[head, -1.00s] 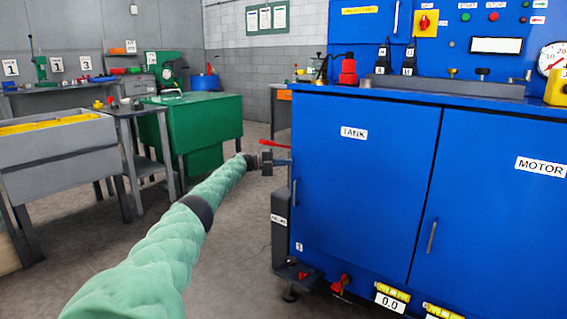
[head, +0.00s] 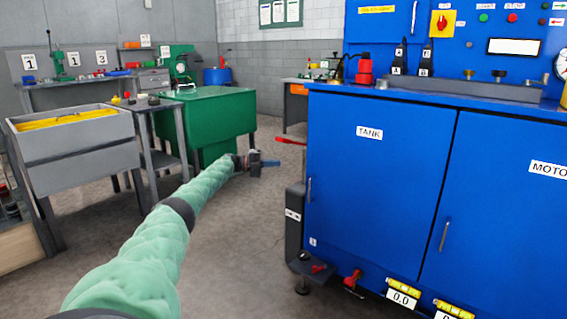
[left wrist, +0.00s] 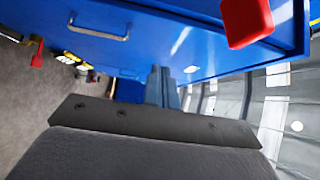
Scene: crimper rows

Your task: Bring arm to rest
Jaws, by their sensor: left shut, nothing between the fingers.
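My left arm, in a pale green sleeve, reaches forward from the lower left in the head view. Its left gripper (head: 268,163) is shut and empty, in the open space just left of the blue TANK cabinet (head: 375,190). In the left wrist view the two blue-grey fingers of the left gripper (left wrist: 163,88) are together. The cabinet's blue front (left wrist: 130,40) and a door handle (left wrist: 98,31) show past them. My right gripper is not in view.
A red lever (head: 290,141) sticks out from the cabinet's left side, near my left gripper; a red part (left wrist: 246,20) is close in the wrist view. A green cabinet (head: 210,118) and a grey bin table (head: 75,150) stand left. Floor between is clear.

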